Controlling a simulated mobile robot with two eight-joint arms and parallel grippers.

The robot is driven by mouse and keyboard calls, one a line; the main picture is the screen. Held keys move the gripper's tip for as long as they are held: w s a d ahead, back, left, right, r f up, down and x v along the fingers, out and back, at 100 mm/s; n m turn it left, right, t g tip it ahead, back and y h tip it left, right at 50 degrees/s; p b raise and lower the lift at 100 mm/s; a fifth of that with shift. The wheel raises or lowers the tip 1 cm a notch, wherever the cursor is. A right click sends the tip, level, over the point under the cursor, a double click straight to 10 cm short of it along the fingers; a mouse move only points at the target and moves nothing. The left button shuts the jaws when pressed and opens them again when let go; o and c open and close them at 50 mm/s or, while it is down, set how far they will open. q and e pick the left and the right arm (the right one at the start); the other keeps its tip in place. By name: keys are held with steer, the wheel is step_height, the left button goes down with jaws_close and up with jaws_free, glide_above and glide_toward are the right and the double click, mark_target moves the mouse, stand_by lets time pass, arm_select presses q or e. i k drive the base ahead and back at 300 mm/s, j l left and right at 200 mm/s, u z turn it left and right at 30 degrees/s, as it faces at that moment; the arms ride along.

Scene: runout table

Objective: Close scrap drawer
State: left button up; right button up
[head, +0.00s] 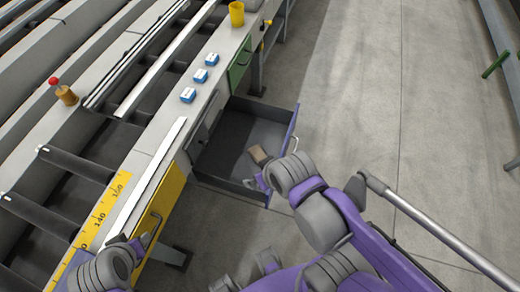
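The open drawer (225,186) sticks out to the right from the side of the runout table. Its front panel (291,131) is blue-purple, and a brown block (259,155) lies inside on the dark floor. I take it as the scrap drawer; no label is readable. My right arm reaches in from the lower right, its grey wrist over the near end of the front panel. My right gripper (262,183) seems to be at that corner, mostly hidden; contact cannot be told. My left arm is at the bottom left; its gripper (145,240) is barely visible beside the yellow drawer.
A yellow drawer front (164,212) and a green one (240,63) are shut on either side. On the table stand blue blocks (200,76), a yellow cup (237,14) and a red-knobbed piece (64,92). Grey floor (400,120) to the right is mostly clear.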

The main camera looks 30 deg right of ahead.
mark_target(244, 124)
steer(key=k+l+z, duration=0.2)
steer(key=l, duration=0.15)
steer(key=l+z, duration=0.25)
steer(key=l, duration=0.15)
steer(key=k+l+z, duration=0.2)
steer(key=l, duration=0.2)
steer(key=i, duration=0.05)
